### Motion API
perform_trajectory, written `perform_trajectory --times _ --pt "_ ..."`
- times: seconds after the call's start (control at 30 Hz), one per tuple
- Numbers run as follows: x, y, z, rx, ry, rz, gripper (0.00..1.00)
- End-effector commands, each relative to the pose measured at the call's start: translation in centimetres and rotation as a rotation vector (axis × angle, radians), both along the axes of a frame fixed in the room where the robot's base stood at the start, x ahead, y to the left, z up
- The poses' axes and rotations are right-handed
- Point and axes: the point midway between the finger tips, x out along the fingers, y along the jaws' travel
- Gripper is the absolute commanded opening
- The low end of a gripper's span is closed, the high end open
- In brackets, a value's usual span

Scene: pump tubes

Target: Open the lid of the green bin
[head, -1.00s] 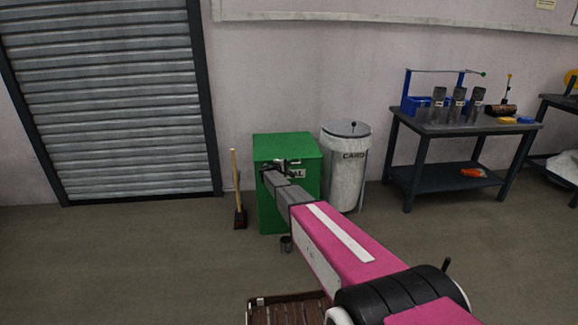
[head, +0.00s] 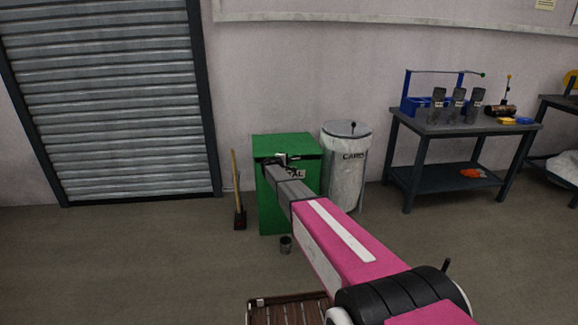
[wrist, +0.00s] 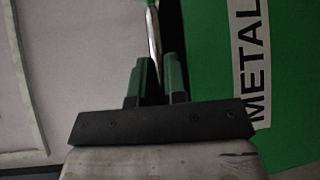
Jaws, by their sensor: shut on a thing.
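The green bin (head: 271,210) stands on the floor against the wall, with a label that reads METAL in the wrist view (wrist: 252,62). Its green lid (head: 285,143) is on top and looks closed or nearly closed; I cannot tell whether its front edge is slightly raised. My gripper (head: 284,159) is at the top front edge of the bin. In the wrist view my gripper (wrist: 158,75) is shut on a thin, pale metal bar (wrist: 154,32), which looks like the lid's handle. My arm hides part of the bin's front.
A white bin (head: 345,180) marked CARD stands close on the right. A broom-like tool (head: 237,190) leans at the left. A small dark cup (head: 285,244) is on the floor in front. A workbench (head: 455,131) stands further right.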

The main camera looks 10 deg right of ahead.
Motion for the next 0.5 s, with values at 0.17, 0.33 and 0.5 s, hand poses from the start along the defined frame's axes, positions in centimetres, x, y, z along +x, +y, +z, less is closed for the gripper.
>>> perform_trajectory --times 0.17,0.33,0.5 --pt "0.3 0.0 2.9 0.000 -0.003 0.002 0.00" --pt "0.3 0.1 3.1 0.000 -0.002 0.003 0.00" --pt "0.3 0.1 3.1 0.000 -0.002 0.003 0.29"
